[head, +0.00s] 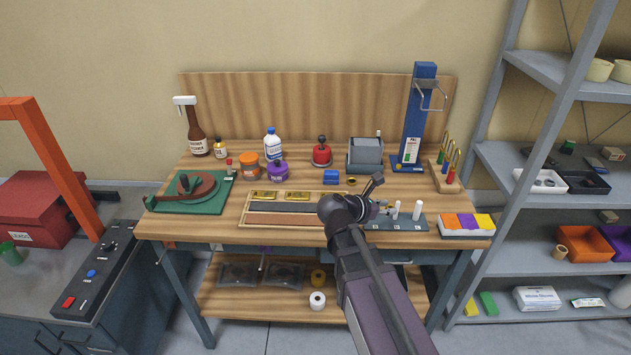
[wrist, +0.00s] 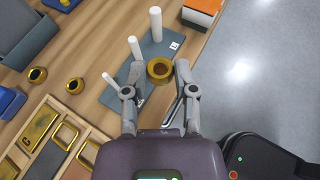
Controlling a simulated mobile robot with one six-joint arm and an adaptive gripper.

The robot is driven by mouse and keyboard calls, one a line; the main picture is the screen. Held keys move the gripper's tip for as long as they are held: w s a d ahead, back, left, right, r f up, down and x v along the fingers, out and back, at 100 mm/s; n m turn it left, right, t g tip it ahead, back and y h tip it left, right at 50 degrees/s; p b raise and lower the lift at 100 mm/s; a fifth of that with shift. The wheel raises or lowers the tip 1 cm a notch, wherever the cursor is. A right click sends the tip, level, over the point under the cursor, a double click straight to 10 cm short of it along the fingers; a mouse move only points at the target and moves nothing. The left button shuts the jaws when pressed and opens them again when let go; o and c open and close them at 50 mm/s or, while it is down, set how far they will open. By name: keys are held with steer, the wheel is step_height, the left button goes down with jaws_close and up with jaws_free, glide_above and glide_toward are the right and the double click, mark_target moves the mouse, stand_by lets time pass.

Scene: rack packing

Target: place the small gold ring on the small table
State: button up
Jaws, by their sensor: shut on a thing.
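My gripper (wrist: 160,72) is shut on a gold ring (wrist: 159,69), held between its fingertips over the grey peg board (wrist: 170,48) in the wrist view. The ring's hole faces the camera, and it appears apart from the white pegs. In the head view my gripper (head: 381,207) is over the right front of the wooden workbench (head: 215,215), and the held ring is not clear there. Two more gold rings, one (wrist: 37,75) and another (wrist: 75,86), lie on the bench. I cannot pick out a separate small table.
White pegs of different heights, one being the tall peg (wrist: 155,24), stand on the board. A wooden tray (head: 255,222) with gold frames lies left of it. A box of coloured blocks (head: 466,232) sits at the right. Open floor (wrist: 265,60) lies beyond the bench edge.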

steer(key=shift+d, duration=0.1)
steer(key=shift+w+f, duration=0.15)
steer(key=w+a+f+b, duration=0.1)
steer(key=w+a+b, duration=0.1)
steer(key=a, duration=0.2)
steer(key=w+a+f+b, duration=0.1)
steer(key=a+f, duration=0.1)
steer(key=a, duration=0.2)
steer(key=w+a+f+b, duration=0.2)
steer(key=a, duration=0.2)
steer(key=shift+w+a+f+b, duration=0.2)
steer(key=shift+w+a+b, duration=0.15)
steer(key=shift+a, duration=0.25)
steer(key=w+d, duration=0.3)
steer(key=d, duration=0.1)
steer(key=w+d+f+b, duration=0.1)
steer(key=w+d, duration=0.2)
steer(key=d, duration=0.1)
steer(key=w+d, duration=0.4)
steer(key=shift+d+f, duration=0.25)
steer(key=shift+f+b, duration=0.1)
steer(key=shift+b, duration=0.25)
steer(key=shift+f+b, duration=1.65)
